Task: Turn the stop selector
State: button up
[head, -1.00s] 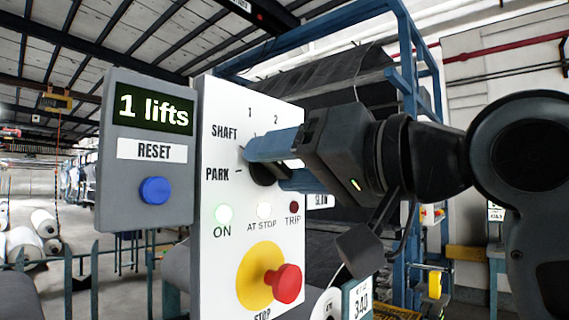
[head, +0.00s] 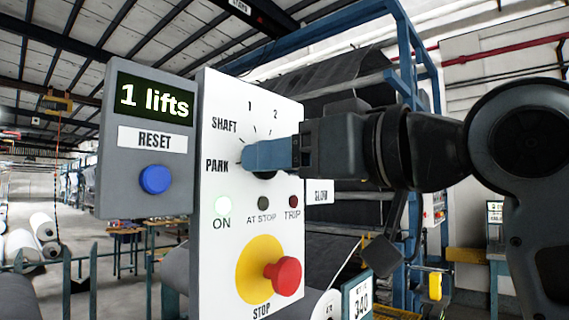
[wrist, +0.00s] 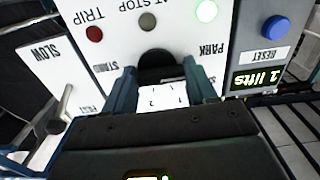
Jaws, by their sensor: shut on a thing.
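The stop selector is a dark round knob (head: 264,175) on a white panel (head: 222,262), with PARK, SHAFT, 1 and 2 marked around it. In the head view it is mostly hidden behind my gripper (head: 248,156), whose blue fingers reach in from the right. In the wrist view the picture is upside down; the dark knob (wrist: 157,65) shows at the tips of my gripper (wrist: 157,78), one finger at each side. My gripper is shut on the knob. The knob's pointing direction cannot be made out. The ON lamp (head: 222,206) is lit green; the AT STOP lamp (head: 263,203) and TRIP lamp (head: 293,202) are dark.
A red stop button (head: 284,276) on a yellow disc sticks out below the selector. A grey box at left has a blue RESET button (head: 155,179) and a display (head: 154,101) reading "1 lifts". A SLOW panel (wrist: 48,72) with a lever stands beside it.

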jog(key=shift+n, duration=0.9)
jog(key=o, duration=1)
jog(key=shift+o, duration=0.2)
jog(key=shift+b, duration=0.3)
jog(key=b+v, duration=0.1)
jog(key=v, duration=0.6)
jog(key=shift+s+d, duration=0.25)
